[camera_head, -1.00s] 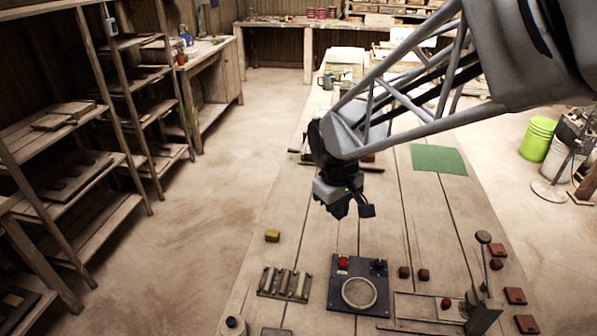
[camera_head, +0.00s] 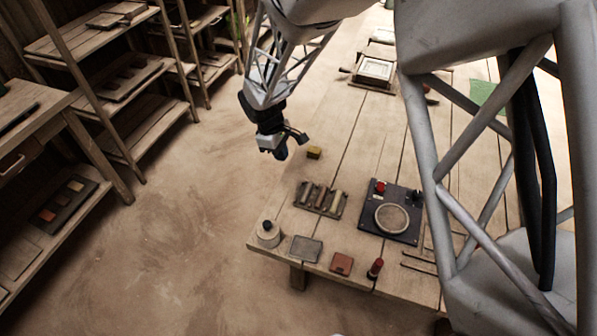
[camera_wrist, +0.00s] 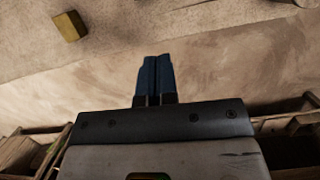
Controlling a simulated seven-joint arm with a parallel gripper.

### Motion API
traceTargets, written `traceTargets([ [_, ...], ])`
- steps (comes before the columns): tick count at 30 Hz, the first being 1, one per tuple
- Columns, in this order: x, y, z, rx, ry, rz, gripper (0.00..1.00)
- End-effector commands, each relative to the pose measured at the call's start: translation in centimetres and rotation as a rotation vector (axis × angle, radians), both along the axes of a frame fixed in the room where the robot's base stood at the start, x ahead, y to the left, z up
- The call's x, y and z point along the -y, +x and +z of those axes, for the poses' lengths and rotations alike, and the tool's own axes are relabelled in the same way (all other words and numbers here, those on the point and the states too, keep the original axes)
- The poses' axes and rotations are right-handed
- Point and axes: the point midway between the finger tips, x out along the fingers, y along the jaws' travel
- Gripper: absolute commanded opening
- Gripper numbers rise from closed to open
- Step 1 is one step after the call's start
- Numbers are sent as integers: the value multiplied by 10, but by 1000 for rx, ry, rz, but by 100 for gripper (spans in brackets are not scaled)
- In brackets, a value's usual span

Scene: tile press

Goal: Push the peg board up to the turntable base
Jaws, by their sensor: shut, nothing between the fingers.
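The peg board (camera_head: 302,203), a dark board with several pale pegs lying across it, rests near the table's left edge in the head view. The turntable base (camera_head: 371,224), a dark square plate with a round disc (camera_head: 392,219) and a red knob, lies just right of it. A narrow gap separates the two. My gripper (camera_head: 280,156) is above and behind the peg board, off to its left, near the table's left edge. In the wrist view its blue fingers (camera_wrist: 155,78) are together and empty. Neither board shows in the wrist view.
A yellow block (camera_head: 314,153) sits behind the peg board, right of my gripper; it also shows in the wrist view (camera_wrist: 69,26). A round knobbed piece (camera_head: 268,235), a grey tile (camera_head: 306,249) and a red tile (camera_head: 341,263) line the front edge. Shelves stand left.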

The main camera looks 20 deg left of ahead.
Motion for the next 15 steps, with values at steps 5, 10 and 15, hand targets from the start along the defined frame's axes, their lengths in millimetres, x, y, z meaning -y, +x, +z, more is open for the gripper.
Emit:
traceTargets([
  [5,-21,-7,-20,-14,-14,58,0],
  [10,-25,-8,-25,-17,-17,70,0],
  [15,-25,-8,-24,-16,-17,69,0],
])
